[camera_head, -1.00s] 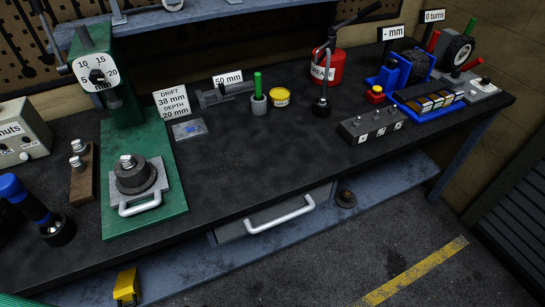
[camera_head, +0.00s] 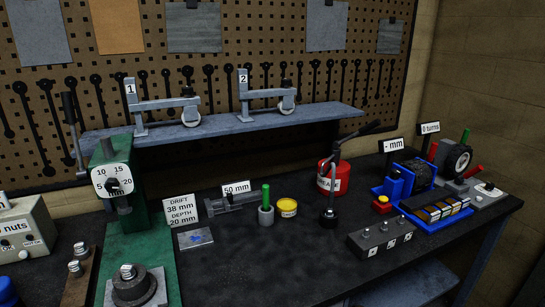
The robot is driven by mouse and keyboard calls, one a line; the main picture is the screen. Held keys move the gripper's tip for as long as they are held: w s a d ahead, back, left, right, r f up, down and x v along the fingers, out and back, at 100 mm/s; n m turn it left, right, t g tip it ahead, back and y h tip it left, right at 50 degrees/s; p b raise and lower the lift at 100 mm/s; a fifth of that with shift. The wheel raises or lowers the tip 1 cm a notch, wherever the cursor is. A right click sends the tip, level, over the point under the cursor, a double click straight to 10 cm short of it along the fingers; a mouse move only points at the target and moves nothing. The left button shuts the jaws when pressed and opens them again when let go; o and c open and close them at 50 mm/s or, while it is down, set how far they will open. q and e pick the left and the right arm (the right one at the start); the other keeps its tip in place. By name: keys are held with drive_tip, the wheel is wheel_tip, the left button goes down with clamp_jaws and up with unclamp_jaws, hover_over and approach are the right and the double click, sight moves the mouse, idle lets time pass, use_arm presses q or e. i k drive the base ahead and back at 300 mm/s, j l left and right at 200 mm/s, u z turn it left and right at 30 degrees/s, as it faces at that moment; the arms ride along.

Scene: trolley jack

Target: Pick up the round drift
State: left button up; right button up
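No piece is plainly marked as the round drift, and I cannot tell which one it is. A sign (camera_head: 181,210) reads "DRIFT 38 mm DEPTH 20 mm". A dark block (camera_head: 381,241) with several small upright metal pieces and white labels stands at the right of the bench. A short grey cylinder with a green rod (camera_head: 266,206) stands upright near the middle. The green press (camera_head: 113,186) at the left has a dial and a round dark part (camera_head: 133,284) on its base. Neither gripper shows in the view.
The bench top (camera_head: 270,262) is clear in the middle front. A yellow tin (camera_head: 287,208), a red grease can (camera_head: 334,176) and a blue tray (camera_head: 436,211) stand behind. A grey box (camera_head: 22,230) is far left.

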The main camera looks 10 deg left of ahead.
sight(128, 274)
drive_tip(key=u, duration=1.35)
drive_tip(key=l, duration=0.45)
drive_tip(key=i+l+z, duration=0.1)
drive_tip(key=l, duration=0.35)
drive_tip(key=i+l, duration=0.1)
drive_tip(key=l, duration=0.3)
drive_tip(key=l+z, duration=0.05)
